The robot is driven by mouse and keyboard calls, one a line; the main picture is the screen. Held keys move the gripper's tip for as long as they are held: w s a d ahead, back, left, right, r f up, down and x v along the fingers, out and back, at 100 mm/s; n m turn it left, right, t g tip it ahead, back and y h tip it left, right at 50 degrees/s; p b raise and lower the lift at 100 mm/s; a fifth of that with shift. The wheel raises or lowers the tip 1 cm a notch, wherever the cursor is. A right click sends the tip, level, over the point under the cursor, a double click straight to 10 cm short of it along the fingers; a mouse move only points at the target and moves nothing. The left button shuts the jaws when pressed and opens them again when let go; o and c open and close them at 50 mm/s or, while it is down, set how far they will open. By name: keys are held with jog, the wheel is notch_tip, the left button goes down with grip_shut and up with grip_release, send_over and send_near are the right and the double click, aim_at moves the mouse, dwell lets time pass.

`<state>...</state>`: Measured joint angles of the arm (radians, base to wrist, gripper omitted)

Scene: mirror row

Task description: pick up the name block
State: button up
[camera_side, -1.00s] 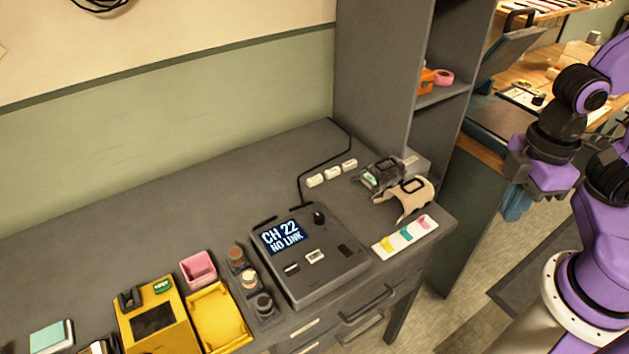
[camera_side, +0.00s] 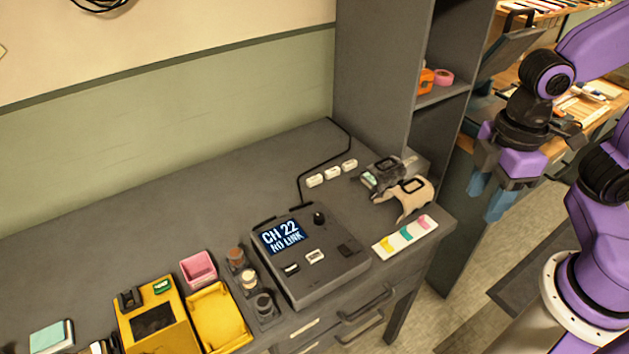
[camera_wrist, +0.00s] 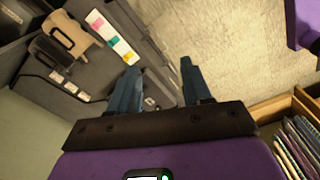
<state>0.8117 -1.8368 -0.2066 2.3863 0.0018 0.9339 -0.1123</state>
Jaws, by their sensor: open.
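Several small white blocks stand on the grey desk. A short row of three white blocks (camera_side: 332,173) lies near the back right, and it also shows in the wrist view (camera_wrist: 70,87). Another white block (camera_side: 315,256) sits on the device with the "CH 22 NO LINK" screen. I cannot read lettering on any of them, so I cannot tell which is the name block. My gripper (camera_side: 488,203) hangs off the desk's right end, fingers down, well apart from the blocks. In the wrist view its blue fingers (camera_wrist: 160,68) are spread and empty.
A beige holder (camera_side: 408,193) and a dark one stand right of the block row. A white strip with coloured tabs (camera_side: 405,238) lies by the right edge. A tall grey shelf (camera_side: 375,90) rises behind. The yellow box (camera_side: 155,318) is front left. The desk's back left is clear.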

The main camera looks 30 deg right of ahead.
jog(key=w+a+n, duration=0.1)
jog(key=w+a, duration=0.5)
jog(key=w, duration=0.6)
jog(key=n, duration=0.4)
send_over(316, 177)
notch_tip(316, 177, down, 8)
notch_tip(316, 177, down, 17)
jog(key=shift+r, duration=0.15)
grip_shut()
